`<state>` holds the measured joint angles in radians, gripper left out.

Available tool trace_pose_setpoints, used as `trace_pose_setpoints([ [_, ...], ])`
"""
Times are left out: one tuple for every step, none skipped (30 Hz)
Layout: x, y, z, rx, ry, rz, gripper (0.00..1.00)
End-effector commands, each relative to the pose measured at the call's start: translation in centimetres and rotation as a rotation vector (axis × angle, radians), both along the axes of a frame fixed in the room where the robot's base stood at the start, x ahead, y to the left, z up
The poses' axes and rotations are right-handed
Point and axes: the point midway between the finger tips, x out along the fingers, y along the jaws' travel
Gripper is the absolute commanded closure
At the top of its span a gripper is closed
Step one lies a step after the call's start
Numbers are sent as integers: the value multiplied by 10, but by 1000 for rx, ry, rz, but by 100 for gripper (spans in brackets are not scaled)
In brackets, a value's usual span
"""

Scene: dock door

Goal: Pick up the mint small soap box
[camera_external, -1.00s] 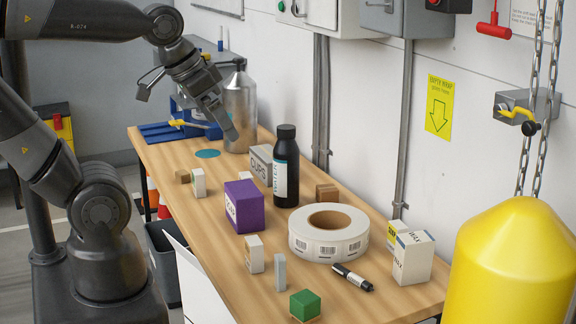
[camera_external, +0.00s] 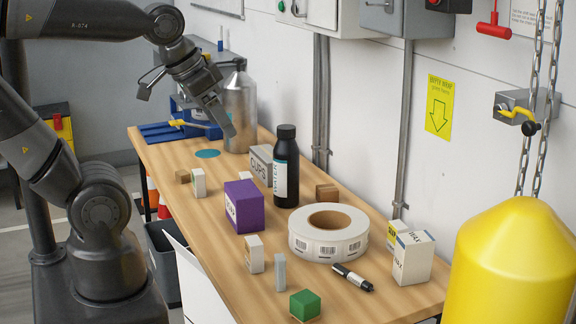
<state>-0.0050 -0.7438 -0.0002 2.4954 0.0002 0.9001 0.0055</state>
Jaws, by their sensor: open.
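No box reads clearly as the mint small soap box; its label and colour are too small to tell. One candidate is a small white box with a faint greenish mark (camera_external: 198,182), upright near the table's left edge. Another small pale box (camera_external: 242,178) is partly hidden behind the purple box. A small white box (camera_external: 254,254) and a pale grey box (camera_external: 280,272) stand upright nearer the front. My gripper (camera_external: 186,112) is open and empty, with its fingers spread above the far end of the table. It is apart from all these boxes.
On the wooden table (camera_external: 215,270) stand a purple box (camera_external: 244,207), a tall black bottle (camera_external: 286,170), a label roll (camera_external: 328,247), a green block (camera_external: 305,305) and a marker (camera_external: 352,278). A metal bottle (camera_external: 239,112) stands near my gripper. A yellow cylinder (camera_external: 510,262) hangs at right.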

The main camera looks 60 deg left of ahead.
Motion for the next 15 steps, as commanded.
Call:
trace_pose_setpoints([
  [4, 3, 1, 5, 6, 4, 29],
  [8, 5, 2, 9, 11, 6, 29],
  [13, 9, 3, 17, 20, 7, 29],
  [19, 13, 4, 23, 28, 9, 29],
  [25, 18, 6, 31, 36, 11, 29],
  [34, 25, 7, 42, 49, 13, 29],
  [41, 32, 8, 51, 61, 14, 29],
  [49, 38, 9, 59, 71, 15, 29],
  [59, 48, 9, 70, 87, 16, 29],
  [66, 56, 9, 78, 99, 16, 29],
  [74, 63, 9, 85, 109, 15, 29],
  [83, 74, 9, 93, 125, 15, 29],
  [90, 83, 8, 98, 137, 16, 29],
  [97, 91, 7, 105, 148, 14, 29],
  [106, 104, 5, 111, 164, 13, 29],
])
